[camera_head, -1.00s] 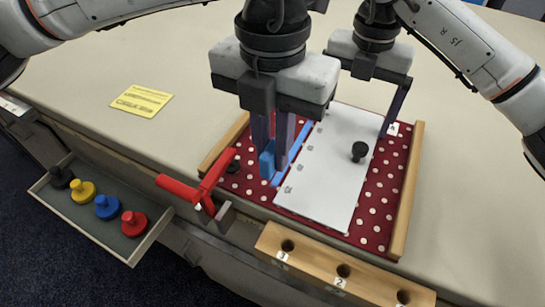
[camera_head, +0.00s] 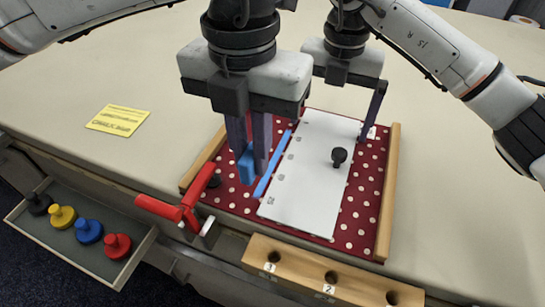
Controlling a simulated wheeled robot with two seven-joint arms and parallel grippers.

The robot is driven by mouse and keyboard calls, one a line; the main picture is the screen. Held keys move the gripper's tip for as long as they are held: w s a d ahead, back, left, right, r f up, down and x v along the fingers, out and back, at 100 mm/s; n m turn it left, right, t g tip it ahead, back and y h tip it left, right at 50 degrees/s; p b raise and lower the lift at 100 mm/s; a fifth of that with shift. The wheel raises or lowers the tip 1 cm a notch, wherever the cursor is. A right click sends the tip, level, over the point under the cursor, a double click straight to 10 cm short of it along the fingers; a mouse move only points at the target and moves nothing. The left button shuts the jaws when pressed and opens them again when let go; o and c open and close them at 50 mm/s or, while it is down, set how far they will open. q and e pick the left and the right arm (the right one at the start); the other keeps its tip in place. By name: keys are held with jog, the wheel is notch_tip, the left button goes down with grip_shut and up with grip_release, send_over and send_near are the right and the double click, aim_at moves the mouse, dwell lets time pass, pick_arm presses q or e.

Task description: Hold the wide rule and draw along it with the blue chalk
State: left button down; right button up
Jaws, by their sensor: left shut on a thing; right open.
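The wide rule is a white plate (camera_head: 305,185) with marks along its left edge and a black knob (camera_head: 339,156). It lies on a red polka-dot cloth (camera_head: 352,228). My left gripper (camera_head: 248,160) is shut on the blue chalk (camera_head: 246,168), left of the rule. A straight blue line (camera_head: 273,164) runs on the cloth along the rule's left edge. The chalk appears left of this line; I cannot tell whether it touches the cloth. My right gripper (camera_head: 336,122) is open over the rule's far part. One finger shows at its right edge; the other is hidden behind my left gripper.
Wooden strips (camera_head: 388,195) border the cloth. A red-handled clamp (camera_head: 180,212) sits at the table's front edge beside a wooden block with numbered holes (camera_head: 300,270). An open drawer (camera_head: 128,262) holds black, yellow, blue and red knobs. A yellow note (camera_head: 118,120) lies left on otherwise clear table.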

notch_tip(320, 180, up, 12)
dwell(0.4)
jog(key=shift+f, duration=0.1)
